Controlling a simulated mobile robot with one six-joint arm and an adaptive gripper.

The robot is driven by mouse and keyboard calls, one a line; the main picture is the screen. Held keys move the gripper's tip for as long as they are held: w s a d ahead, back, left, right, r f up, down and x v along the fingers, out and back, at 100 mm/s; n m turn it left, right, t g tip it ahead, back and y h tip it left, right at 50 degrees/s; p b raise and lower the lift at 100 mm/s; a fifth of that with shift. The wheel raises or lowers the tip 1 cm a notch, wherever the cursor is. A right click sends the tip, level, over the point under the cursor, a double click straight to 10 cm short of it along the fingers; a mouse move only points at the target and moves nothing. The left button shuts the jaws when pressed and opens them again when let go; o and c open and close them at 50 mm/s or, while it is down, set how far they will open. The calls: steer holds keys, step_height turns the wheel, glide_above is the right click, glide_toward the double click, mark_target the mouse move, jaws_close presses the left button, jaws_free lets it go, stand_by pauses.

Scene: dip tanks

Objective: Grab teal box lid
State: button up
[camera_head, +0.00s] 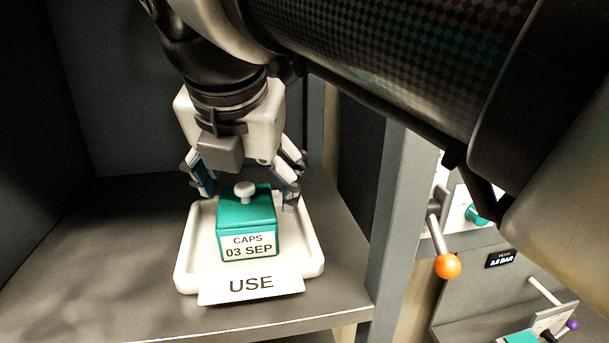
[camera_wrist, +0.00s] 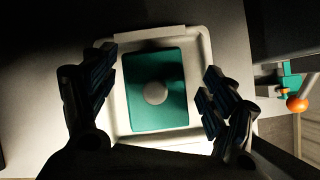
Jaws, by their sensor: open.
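The teal box lid (camera_head: 260,206) sits on a teal box (camera_head: 249,245) labelled "CAPS 03 SEP", with a round white knob (camera_head: 244,191) on top. The box stands in a white tray (camera_head: 187,262) marked "USE". In the wrist view the lid (camera_wrist: 143,112) is seen from above, its knob (camera_wrist: 156,92) near the middle between the fingers. My gripper (camera_head: 246,197) is open and empty, above and behind the box in the head view. In the wrist view its fingers (camera_wrist: 157,88) lie to the left and right of the lid, with gaps visible.
The tray stands on a grey shelf (camera_head: 120,250) with a dark wall at the left. A grey upright post (camera_head: 396,205) bounds the shelf on the right. Beyond it are a lever with an orange ball (camera_head: 447,266) and other fittings. The shelf left of the tray is clear.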

mark_target(256, 200)
steer(key=shift+s+d+r, duration=0.2)
steer(key=shift+s+r, duration=0.05)
steer(key=shift+s, duration=0.4)
steer(key=shift+s+d+r, duration=0.15)
steer(key=shift+s+r, duration=0.05)
steer(key=shift+s, duration=0.4)
steer(key=shift+s+d, duration=0.1)
steer(key=shift+d, duration=0.1)
steer(key=shift+c, duration=0.3)
steer(key=shift+w+a+f, duration=0.15)
steer(key=shift+w+f, duration=0.05)
steer(key=shift+w, duration=0.5)
steer(key=shift+c, duration=1.2)
steer(key=shift+a, duration=0.1)
steer(key=shift+c, duration=0.7)
steer(key=shift+s+r, duration=0.1)
steer(key=shift+s, duration=0.3)
steer(key=shift+c, duration=1.3)
steer(key=shift+w, duration=0.15)
steer(key=c, duration=0.5)
steer(key=shift+p, duration=0.35)
